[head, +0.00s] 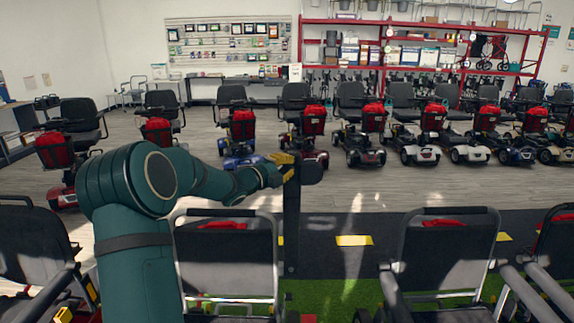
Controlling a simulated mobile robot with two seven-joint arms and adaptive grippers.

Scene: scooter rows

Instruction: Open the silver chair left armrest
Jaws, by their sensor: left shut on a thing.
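The silver-framed chair (225,255) stands in front of me, to the right of my left arm, with a dark backrest. A dark upright bar (292,235) rises beside the right side of its backrest, ending in a rounded dark piece (312,172); it looks like the chair's armrest, swung up. My left gripper (287,165), with yellow fingers, is at the top of this bar and shut on it. The fingertips are small, so the exact contact is hard to see. My right gripper is not in view.
Another silver-framed chair (443,255) stands to the right, with a dark chair (32,245) at the left. Beyond a dark mat with yellow marks (354,240), a row of scooters (361,130) crosses the floor. Open wooden floor (350,190) lies between.

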